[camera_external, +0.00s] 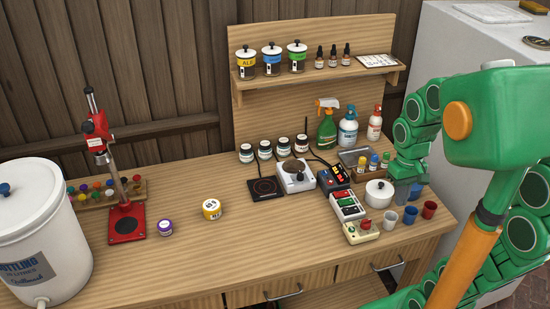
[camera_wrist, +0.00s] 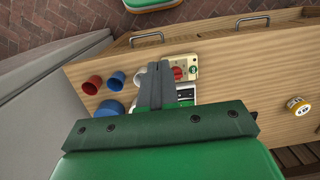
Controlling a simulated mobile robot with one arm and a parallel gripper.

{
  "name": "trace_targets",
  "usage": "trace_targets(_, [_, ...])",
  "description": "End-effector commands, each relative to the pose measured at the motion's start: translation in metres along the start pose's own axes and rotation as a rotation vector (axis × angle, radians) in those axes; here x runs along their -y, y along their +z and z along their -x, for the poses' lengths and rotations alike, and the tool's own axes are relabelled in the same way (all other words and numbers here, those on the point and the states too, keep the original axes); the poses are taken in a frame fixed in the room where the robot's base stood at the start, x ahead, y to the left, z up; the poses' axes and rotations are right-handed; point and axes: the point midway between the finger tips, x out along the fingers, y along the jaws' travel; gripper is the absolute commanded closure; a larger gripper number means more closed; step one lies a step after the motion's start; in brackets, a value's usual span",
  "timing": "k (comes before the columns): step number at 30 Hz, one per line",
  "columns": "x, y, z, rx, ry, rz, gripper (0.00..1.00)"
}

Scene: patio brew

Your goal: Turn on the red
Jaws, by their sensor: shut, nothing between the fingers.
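A cream box with a red round part (camera_external: 362,229) stands near the front of the bench; in the wrist view the same red part (camera_wrist: 178,73) shows just right of my fingertips. Behind it is a white box with red, green and dark parts (camera_external: 347,206), partly hidden by my fingers in the wrist view (camera_wrist: 185,93). A dark box with coloured parts (camera_external: 334,180) sits farther back. My gripper (camera_external: 402,196) is shut and empty, above the right side of the bench; its fingers (camera_wrist: 159,66) lie together in the wrist view. I cannot tell its height over the boxes.
A grey cup (camera_external: 390,220), blue cup (camera_external: 410,215) and red cup (camera_external: 429,209) stand to the right. A hot plate (camera_external: 265,189) and white scale-like device (camera_external: 296,176) lie left. The bench's front left centre is mostly clear.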

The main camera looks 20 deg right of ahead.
Motion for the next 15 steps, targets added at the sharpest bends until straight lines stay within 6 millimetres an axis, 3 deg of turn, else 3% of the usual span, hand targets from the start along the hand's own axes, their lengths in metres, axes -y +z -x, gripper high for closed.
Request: trace_targets(15, [0.019, -0.103, 0.011, -0.050, -0.040, 0.007, 1.00])
